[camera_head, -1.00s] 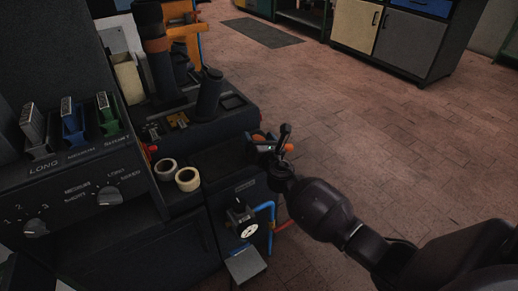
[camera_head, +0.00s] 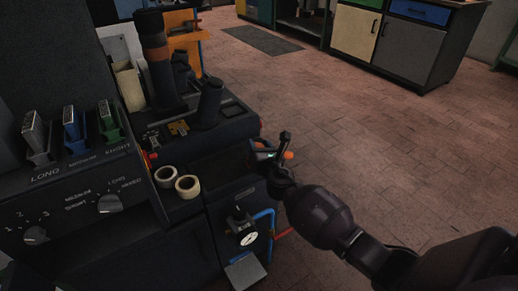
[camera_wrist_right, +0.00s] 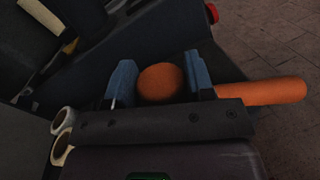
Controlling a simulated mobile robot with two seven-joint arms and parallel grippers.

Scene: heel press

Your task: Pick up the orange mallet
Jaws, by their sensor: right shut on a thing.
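The orange mallet (camera_wrist_right: 160,83) shows in the right wrist view, with a rounded orange part between the two blue fingers of my right gripper (camera_wrist_right: 158,85). An orange length (camera_wrist_right: 275,92) sticks out to the right beyond the fingers. In the head view my right gripper (camera_head: 270,153) is by the right edge of the machine's side shelf, with an orange end of the mallet (camera_head: 288,155) showing beside it. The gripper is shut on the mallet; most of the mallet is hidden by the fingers. My left gripper is not in view.
The dark press machine (camera_head: 110,240) fills the left, with levers and dials. Two rolls of tape (camera_head: 187,186) lie on its shelf. Open brick floor (camera_head: 400,150) lies to the right.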

